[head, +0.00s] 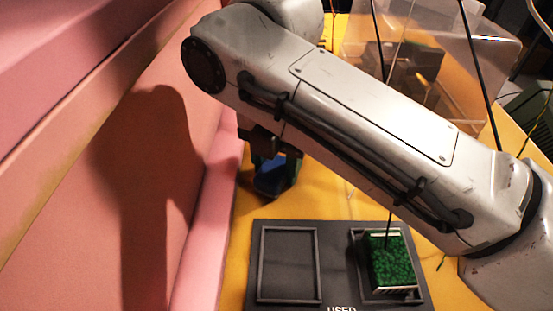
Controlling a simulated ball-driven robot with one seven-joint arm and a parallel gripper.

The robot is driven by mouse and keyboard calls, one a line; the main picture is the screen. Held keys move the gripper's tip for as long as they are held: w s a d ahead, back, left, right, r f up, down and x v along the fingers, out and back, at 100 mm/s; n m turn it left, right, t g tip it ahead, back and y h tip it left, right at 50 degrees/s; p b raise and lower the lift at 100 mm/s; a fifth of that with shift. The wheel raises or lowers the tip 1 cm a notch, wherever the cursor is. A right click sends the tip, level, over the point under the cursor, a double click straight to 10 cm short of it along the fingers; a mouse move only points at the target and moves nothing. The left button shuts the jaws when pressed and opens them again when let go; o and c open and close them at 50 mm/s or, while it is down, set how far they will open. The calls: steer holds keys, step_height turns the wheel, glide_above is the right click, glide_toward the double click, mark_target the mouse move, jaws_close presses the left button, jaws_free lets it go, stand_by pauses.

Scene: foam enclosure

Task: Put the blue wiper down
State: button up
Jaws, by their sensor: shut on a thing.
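My gripper (271,160) is at the left of centre in the head view, partly hidden behind my own arm. It is shut on the blue wiper (271,178), which shows as a small dark blue shape at the gripper's lower end. The wiper is close over the yellow floor; I cannot tell whether it touches it. A dark tray (338,240) labelled "USED" lies in front of the gripper, with two framed slots. The left slot is empty. A green block with a bumpy top (391,262) sits in the right slot, slightly askew.
A pink foam wall (110,170) runs along the left, close beside my gripper. A clear, orange-tinted box (430,60) stands at the back right, behind my arm. Thin dark cables hang at the upper right. Yellow floor (330,195) is open between the gripper and the tray.

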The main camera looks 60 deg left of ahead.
mark_target(277, 162)
steer(key=shift+s+d+f, duration=0.1)
steer(key=shift+f, duration=0.6)
steer(key=o, duration=1.2)
steer(key=shift+f, duration=0.1)
steer(key=shift+w+r+b, duration=0.25)
steer(key=shift+r+b, duration=0.05)
steer(key=shift+r, duration=0.25)
step_height(277, 162, up, 13)
steer(key=p, duration=0.2)
steer(key=shift+f, duration=0.15)
steer(key=shift+s, duration=0.1)
